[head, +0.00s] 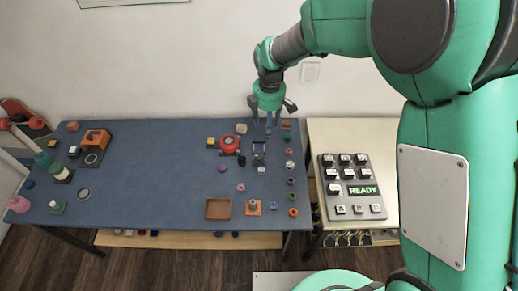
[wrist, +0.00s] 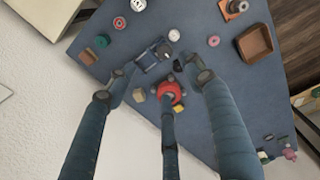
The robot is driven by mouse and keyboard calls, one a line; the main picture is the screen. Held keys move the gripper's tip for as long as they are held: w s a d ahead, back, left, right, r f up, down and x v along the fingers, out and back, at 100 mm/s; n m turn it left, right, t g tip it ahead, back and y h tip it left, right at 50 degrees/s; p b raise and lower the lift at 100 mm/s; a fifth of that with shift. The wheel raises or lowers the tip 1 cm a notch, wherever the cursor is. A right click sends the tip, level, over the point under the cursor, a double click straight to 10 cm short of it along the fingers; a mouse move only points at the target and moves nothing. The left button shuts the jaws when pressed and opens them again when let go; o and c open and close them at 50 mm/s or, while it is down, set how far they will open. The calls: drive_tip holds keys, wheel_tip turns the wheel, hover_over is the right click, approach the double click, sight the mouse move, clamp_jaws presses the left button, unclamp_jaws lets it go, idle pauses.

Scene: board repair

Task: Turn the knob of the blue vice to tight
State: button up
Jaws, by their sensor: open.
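The blue vice (head: 259,149) stands near the back right of the blue table. In the wrist view the vice (wrist: 149,59) shows as a dark blue frame with a bar across it. A dark round part with a pale top (wrist: 173,36) sits at one end and may be its knob. My gripper (head: 267,127) is above the back edge of the table, just behind the vice, fingers pointing down. In the wrist view its fingers (wrist: 160,78) are spread and empty, apart from the vice as far as I can tell.
A red round part (head: 229,143) stands left of the vice; it also shows in the wrist view (wrist: 170,93). Several small rings and blocks lie to the right. A brown tray (head: 218,208) is at the front. A keypad reading READY (head: 352,186) is on the side table.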

sight(259, 156)
wheel_tip(259, 156, down, 6)
drive_tip(key=w+a+n, duration=0.1)
drive_tip(key=a+n, duration=0.1)
drive_tip(key=a, duration=0.1)
drive_tip(key=shift+w+r+g, duration=0.2)
drive_tip(key=shift+g, duration=0.1)
drive_tip(key=shift+d+f, duration=0.1)
wheel_tip(259, 156, down, 14)
drive_tip(key=b, duration=0.2)
drive_tip(key=shift+r+b, duration=0.2)
drive_tip(key=shift+b, duration=0.15)
drive_tip(key=c, duration=1.2)
